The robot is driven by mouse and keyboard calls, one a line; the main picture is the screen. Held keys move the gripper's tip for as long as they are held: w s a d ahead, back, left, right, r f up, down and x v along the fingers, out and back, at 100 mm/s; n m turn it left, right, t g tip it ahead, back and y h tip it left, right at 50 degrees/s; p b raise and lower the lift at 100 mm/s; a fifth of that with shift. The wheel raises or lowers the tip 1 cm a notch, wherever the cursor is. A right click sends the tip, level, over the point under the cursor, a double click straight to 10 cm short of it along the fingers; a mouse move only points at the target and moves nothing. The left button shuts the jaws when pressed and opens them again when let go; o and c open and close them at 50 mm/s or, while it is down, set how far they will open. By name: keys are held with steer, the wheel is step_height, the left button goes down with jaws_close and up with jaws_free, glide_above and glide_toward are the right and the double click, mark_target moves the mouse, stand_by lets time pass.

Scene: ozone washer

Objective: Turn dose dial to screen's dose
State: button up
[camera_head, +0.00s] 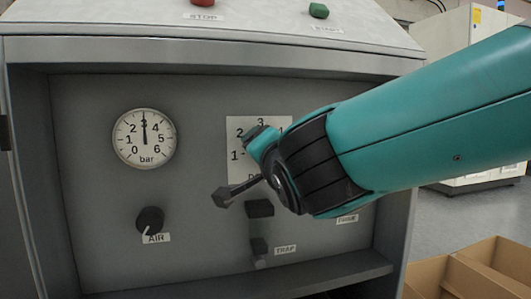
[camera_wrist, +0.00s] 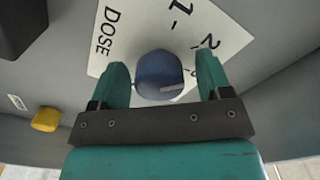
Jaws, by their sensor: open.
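The dose dial (camera_wrist: 158,70) is a round blue knob in the wrist view, on a white DOSE plate (camera_wrist: 135,25) with the marks 1 and 2 showing. A pale pointer line on the knob runs toward the lower right of that view; I cannot tell which mark it meets. My gripper (camera_wrist: 164,78) is open, its teal fingers on either side of the knob, with gaps showing. In the head view the plate (camera_head: 236,172) shows at the panel's right, but my gripper (camera_head: 240,165) and arm hide the dial. The dose screen is not in view.
A pressure gauge (camera_head: 144,138) and a black AIR knob (camera_head: 150,220) are on the panel's left. A black block (camera_head: 260,208) and a TRAP lever (camera_head: 259,246) lie below my gripper. A yellow knob (camera_wrist: 46,119) shows in the wrist view. Red (camera_head: 203,2) and green (camera_head: 318,10) buttons sit above.

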steer(key=shift+s, duration=0.1)
steer(key=v, duration=1.7)
steer(key=shift+s+d, duration=0.1)
